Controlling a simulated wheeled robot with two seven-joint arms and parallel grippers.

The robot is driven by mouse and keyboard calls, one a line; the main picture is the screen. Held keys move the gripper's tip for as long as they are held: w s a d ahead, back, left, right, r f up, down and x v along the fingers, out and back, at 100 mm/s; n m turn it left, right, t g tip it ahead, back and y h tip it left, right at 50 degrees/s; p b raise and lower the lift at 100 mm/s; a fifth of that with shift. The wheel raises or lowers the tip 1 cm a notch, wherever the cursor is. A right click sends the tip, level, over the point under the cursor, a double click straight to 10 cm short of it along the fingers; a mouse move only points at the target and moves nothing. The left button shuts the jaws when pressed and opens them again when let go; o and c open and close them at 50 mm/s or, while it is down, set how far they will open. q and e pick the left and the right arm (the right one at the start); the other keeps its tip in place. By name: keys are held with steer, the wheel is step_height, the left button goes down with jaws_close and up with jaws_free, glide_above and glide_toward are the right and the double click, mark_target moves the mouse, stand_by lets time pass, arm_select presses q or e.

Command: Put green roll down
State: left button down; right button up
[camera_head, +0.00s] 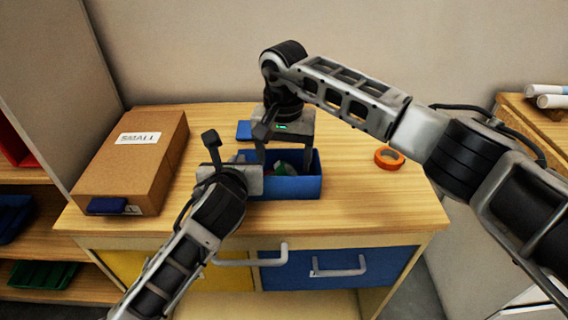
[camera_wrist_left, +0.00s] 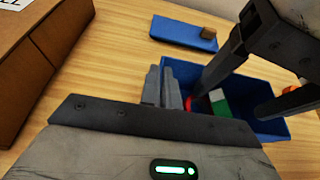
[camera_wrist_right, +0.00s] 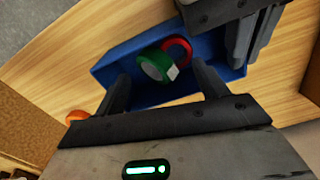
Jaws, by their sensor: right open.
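The green roll (camera_wrist_right: 150,62) lies in the blue bin (camera_head: 302,187), against a red roll (camera_wrist_right: 178,48). The green roll also shows in the left wrist view (camera_wrist_left: 218,102) and is partly hidden in the head view. My right gripper (camera_head: 284,157) is above the bin, pointing down and open, with its fingers apart on either side of the green roll; I see no grip on it. My left gripper (camera_head: 212,158) is at the bin's left side.
A cardboard box marked SMALL (camera_head: 120,175) stands at the left of the wooden table (camera_head: 355,205). A blue flat piece (camera_wrist_left: 178,34) with a brown block lies behind the bin. An orange roll (camera_head: 389,166) lies to the right. The table's right side is mostly clear.

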mark_target(284, 167)
step_height(284, 167, up, 11)
steer(key=shift+f, duration=0.15)
arm_select(q)
steer(key=c, duration=1.6)
jaws_free()
steer(key=shift+o, duration=0.2)
